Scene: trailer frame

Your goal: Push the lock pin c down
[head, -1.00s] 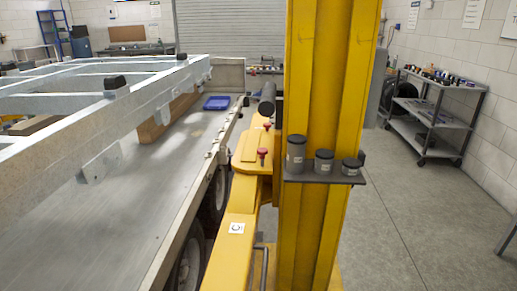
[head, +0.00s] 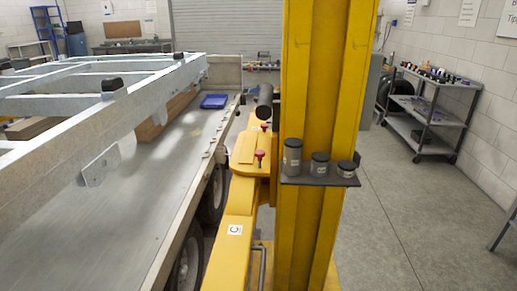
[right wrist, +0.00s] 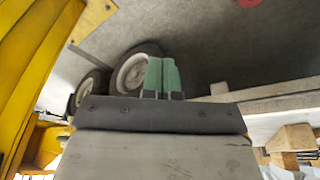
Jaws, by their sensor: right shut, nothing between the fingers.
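A yellow lift arm (head: 240,205) bears a white label with a letter C (head: 235,230). A lock pin with a red knob (head: 259,155) stands up from the yellow bracket where the arm meets the post. A second red knob (head: 264,127) shows just behind it. Neither of my grippers shows in the head view. In the right wrist view my right gripper (right wrist: 162,75) has green fingers held together, with nothing between them. Trailer wheels (right wrist: 135,70) lie beyond it. A red thing (right wrist: 249,3) is cut off at the top edge and I cannot tell what it is.
A yellow post (head: 318,120) with a small shelf of grey cylinders (head: 320,180) stands right of the bracket. The trailer bed (head: 140,215) and a metal frame (head: 60,128) fill the left. A grey cart (head: 425,115) stands right; the floor before it is clear.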

